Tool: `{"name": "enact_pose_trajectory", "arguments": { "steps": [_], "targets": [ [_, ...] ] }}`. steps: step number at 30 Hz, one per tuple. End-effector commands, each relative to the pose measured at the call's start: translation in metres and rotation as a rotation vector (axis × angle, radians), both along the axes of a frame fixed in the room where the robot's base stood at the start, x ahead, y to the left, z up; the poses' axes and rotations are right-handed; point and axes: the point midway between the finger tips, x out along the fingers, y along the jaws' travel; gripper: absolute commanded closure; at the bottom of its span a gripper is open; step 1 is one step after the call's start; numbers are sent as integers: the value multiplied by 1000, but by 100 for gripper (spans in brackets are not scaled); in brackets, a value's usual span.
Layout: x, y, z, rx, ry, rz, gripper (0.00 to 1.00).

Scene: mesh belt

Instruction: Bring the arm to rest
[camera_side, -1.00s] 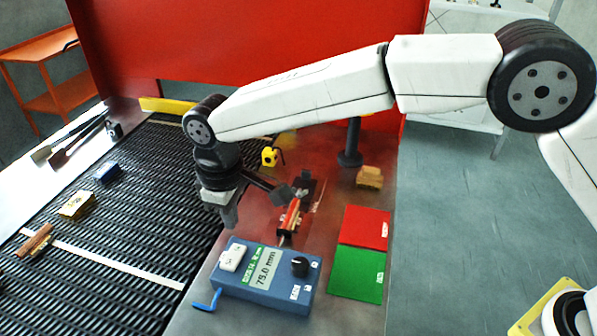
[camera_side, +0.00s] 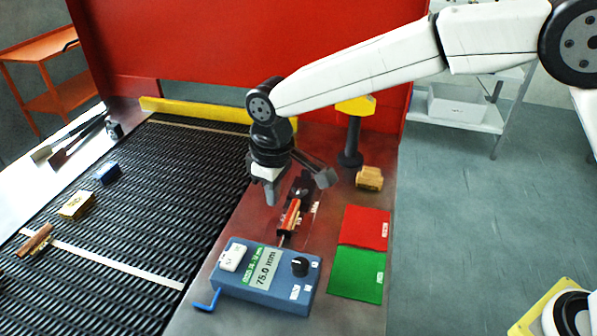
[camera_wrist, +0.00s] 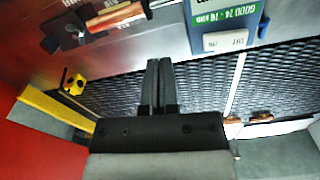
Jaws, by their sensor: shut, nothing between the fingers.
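My gripper (camera_side: 270,193) hangs fingers-down above the metal strip beside the mesh belt, left of the small fixture. In the wrist view my gripper (camera_wrist: 158,62) has its two dark fingers together, with nothing between them. My arm reaches in from the upper right and is clear of the objects in view.
A blue gauge box (camera_side: 264,278) reading 75.0 mm stands in front, with a red-orange cylinder (camera_side: 289,215) behind it. Red (camera_side: 365,227) and green (camera_side: 357,274) pads lie right. Several blocks sit on the mesh belt (camera_side: 150,215). A yellow tape measure (camera_wrist: 73,83) shows in the wrist view.

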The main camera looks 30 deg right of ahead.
Motion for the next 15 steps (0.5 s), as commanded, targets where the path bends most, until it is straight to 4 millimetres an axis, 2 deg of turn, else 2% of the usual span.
{"name": "enact_pose_trajectory", "arguments": {
  "steps": [1,8,15],
  "targets": [
    [0,-18,0,4,-6,-33,100],
    [-12,-90,-5,24,-42,-167,100],
    [-41,-160,-13,39,-79,-306,100]
  ]
}}
